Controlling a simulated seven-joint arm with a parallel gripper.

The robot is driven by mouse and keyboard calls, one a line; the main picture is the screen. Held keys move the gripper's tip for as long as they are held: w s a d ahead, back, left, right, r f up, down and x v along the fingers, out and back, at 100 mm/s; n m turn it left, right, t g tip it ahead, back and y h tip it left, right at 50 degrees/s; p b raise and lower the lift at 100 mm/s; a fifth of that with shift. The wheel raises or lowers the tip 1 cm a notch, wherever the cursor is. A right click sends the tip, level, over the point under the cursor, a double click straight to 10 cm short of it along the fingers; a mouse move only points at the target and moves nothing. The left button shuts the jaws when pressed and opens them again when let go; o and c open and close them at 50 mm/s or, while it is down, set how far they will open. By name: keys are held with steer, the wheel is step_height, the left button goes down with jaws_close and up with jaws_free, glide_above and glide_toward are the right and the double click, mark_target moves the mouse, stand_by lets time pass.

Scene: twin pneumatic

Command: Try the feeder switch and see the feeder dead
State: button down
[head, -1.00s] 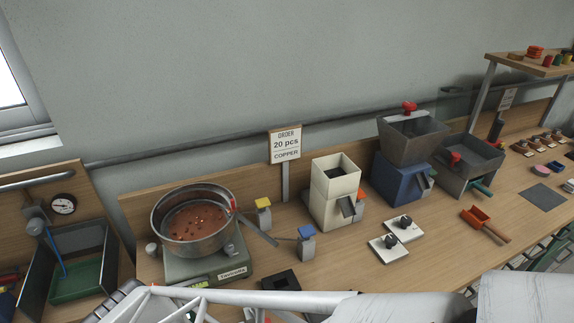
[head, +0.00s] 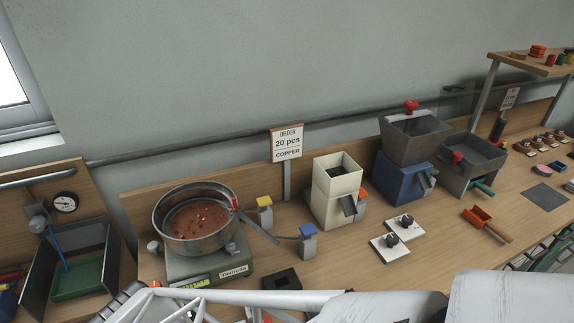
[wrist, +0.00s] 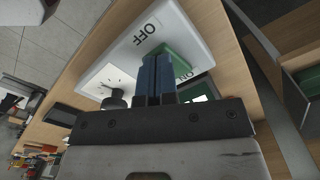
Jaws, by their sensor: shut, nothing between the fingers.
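In the wrist view a white switch plate (wrist: 104,77) carries the word OFF, a partly covered second label that seems to read ON, and a green rocker (wrist: 183,62). My gripper (wrist: 155,68) has its blue fingers shut together, with nothing between them. The fingertips are right at the rocker; I cannot tell whether they touch it. In the head view the feeder is a round metal bowl (head: 161,228) with copper-coloured pieces inside, on a grey-green base (head: 183,268) with a lit green strip. My arm crosses the bottom of this view; the fingers are not visible there.
A yellow-topped post (head: 265,211) and a blue-topped post (head: 308,242) stand right of the bowl. A black block (head: 283,279) lies in front. A cream hopper (head: 332,195), two white knob plates (head: 397,237) and a red scoop (head: 478,214) are further right.

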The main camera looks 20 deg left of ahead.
steer(key=shift+f, duration=0.4)
stand_by(0.3)
steer(key=shift+r, duration=3.5)
